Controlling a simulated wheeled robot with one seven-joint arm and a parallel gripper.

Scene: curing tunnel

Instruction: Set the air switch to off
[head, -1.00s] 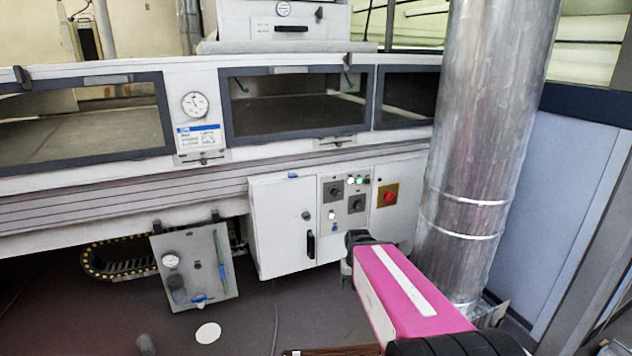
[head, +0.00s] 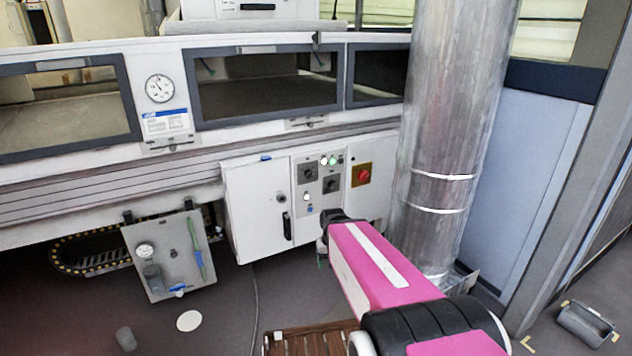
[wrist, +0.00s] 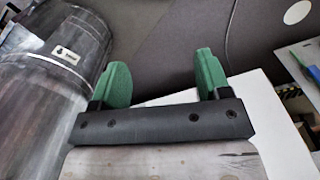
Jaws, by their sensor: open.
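The white control cabinet (head: 257,208) under the tunnel has a panel with two dark rotary switches, an upper left one (head: 308,173) and a lower right one (head: 331,183). Their labels are too small to read, so I cannot tell which is the air switch or how it is set. My gripper (wrist: 163,76) is open and empty, with two green fingers apart. In the head view my pink arm reaches to the cabinet's lower right, and the gripper is mostly hidden behind it. In the wrist view the fingers are over the cabinet's white edge and the floor.
A large metal duct (head: 440,150) stands close right of the cabinet. A tilted grey panel (head: 165,256) with a gauge hangs at left. A wooden pallet (head: 305,341) lies on the floor in front.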

